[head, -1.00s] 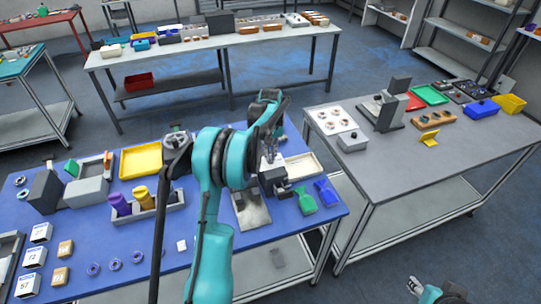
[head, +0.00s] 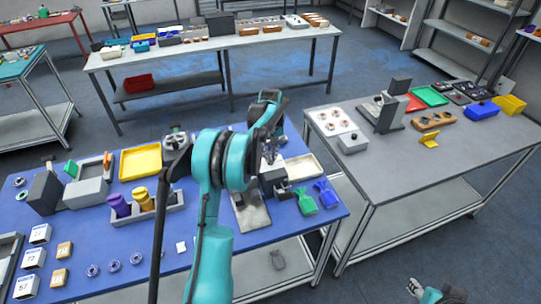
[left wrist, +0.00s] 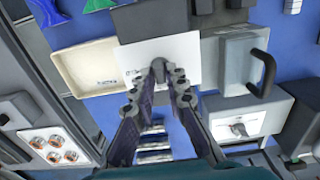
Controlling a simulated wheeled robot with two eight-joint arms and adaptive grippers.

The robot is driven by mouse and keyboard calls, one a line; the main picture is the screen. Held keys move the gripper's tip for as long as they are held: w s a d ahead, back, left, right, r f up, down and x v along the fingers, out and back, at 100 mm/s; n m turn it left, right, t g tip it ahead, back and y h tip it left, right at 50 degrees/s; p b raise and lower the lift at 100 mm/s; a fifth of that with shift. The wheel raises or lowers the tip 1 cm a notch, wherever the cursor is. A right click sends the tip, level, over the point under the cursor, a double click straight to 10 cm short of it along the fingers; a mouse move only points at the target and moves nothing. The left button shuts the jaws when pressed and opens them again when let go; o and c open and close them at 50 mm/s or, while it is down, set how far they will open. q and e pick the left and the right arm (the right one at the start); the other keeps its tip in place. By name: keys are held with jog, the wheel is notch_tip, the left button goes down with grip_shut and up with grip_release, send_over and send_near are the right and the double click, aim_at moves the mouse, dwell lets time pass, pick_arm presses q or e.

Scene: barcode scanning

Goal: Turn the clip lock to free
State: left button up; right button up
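The clip lock shows in the left wrist view as a dark upright knob (left wrist: 158,70) on a white plate (left wrist: 184,52) with small print at its left. My left gripper (left wrist: 159,88) points at it, with its two fingers apart and the knob between or just beyond their tips. I cannot tell whether they touch it. In the head view my left gripper (head: 269,160) is over the right part of the blue table, beside a grey block device (head: 272,178); my arm hides much of the spot. My right gripper (head: 415,287) is low at the bottom right, away from the tables, too small to read.
A cream tray (head: 303,167) stands close by; it also shows in the left wrist view (left wrist: 60,65). Green (head: 306,202) and blue (head: 326,192) clips lie nearby.

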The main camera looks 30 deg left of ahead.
aim_at(271, 157)
pick_arm(q)
jog(key=shift+o, duration=0.9)
notch_tip(271, 157, up, 12)
